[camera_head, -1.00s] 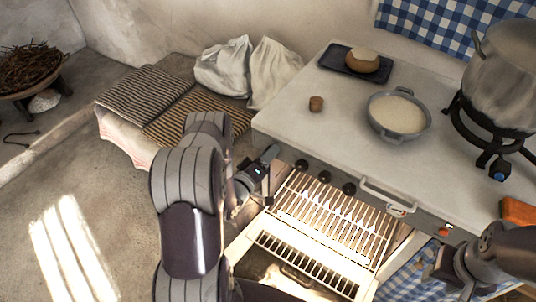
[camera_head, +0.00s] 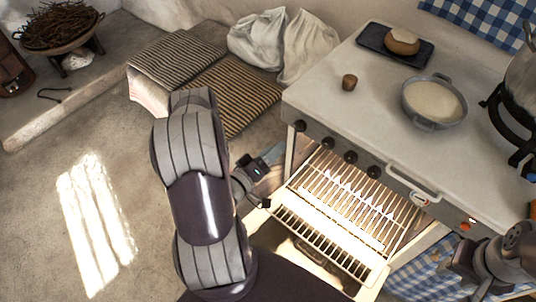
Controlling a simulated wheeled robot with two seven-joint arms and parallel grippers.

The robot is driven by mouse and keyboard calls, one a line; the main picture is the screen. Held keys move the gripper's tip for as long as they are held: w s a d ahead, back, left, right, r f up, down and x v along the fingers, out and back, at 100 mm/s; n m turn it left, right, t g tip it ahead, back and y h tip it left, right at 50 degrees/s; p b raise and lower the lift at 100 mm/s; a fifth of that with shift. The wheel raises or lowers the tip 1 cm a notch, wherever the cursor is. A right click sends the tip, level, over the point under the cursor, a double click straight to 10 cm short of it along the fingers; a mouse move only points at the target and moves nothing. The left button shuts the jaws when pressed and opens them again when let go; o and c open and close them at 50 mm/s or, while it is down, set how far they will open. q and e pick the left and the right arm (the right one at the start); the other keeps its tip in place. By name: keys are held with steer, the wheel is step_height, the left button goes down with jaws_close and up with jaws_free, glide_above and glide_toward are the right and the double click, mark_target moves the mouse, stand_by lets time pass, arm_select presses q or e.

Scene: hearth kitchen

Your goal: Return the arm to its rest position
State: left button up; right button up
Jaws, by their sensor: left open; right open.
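My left arm rises from the bottom centre, and its gripper (camera_head: 267,180) is open and empty just left of the oven opening. The arm's thick links hide part of this gripper and the floor behind it. My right gripper (camera_head: 468,268) is at the lower right, in front of the stove beside a blue checked cloth. It is open, with nothing visible in it. The stove's oven is open and lit inside, and a wire rack (camera_head: 345,205) shows in it.
Striped mats (camera_head: 225,95) and white sacks (camera_head: 258,42) lie behind.

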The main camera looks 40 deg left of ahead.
arm_select(q)
steer(key=shift+s, duration=0.9)
